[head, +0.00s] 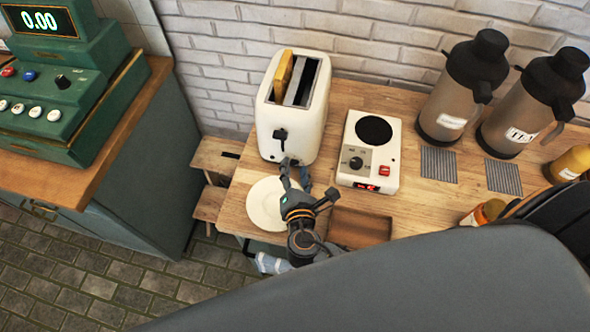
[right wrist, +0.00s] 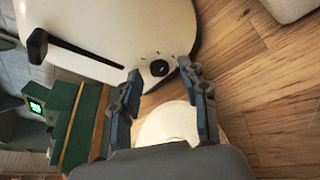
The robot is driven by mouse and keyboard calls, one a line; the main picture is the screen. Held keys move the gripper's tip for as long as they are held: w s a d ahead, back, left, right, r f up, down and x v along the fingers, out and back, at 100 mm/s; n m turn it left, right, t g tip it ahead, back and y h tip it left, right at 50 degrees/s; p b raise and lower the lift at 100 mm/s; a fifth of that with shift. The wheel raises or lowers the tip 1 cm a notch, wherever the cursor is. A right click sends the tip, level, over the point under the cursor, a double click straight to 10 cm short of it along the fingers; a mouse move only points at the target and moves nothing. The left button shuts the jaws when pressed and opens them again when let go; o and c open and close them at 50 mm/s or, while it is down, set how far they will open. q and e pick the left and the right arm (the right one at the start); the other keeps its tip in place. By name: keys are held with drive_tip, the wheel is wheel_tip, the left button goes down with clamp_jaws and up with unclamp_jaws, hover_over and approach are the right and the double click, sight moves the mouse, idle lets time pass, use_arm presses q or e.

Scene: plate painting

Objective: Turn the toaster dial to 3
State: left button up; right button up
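The white toaster (head: 270,118) stands on the wooden table with a slice of bread (head: 283,75) in one slot. Its black lever (head: 281,137) is on the front; it also shows in the right wrist view (right wrist: 37,46). The small dark toaster dial (right wrist: 159,68) is low on the front in the right wrist view; its setting is too small to read. My right gripper (head: 294,172) is at the lower front of the toaster. In the right wrist view its fingers (right wrist: 162,78) are apart, with the dial between and just beyond the tips; contact cannot be told. My left gripper is not in view.
A white plate (head: 262,205) lies below my right gripper. A hot plate unit (head: 354,178) with a knob and red switch stands right of the toaster. Two flasks (head: 449,105) stand farther right. A wooden tray (head: 362,228) is near the front edge.

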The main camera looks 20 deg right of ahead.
drive_tip(key=v, duration=1.2)
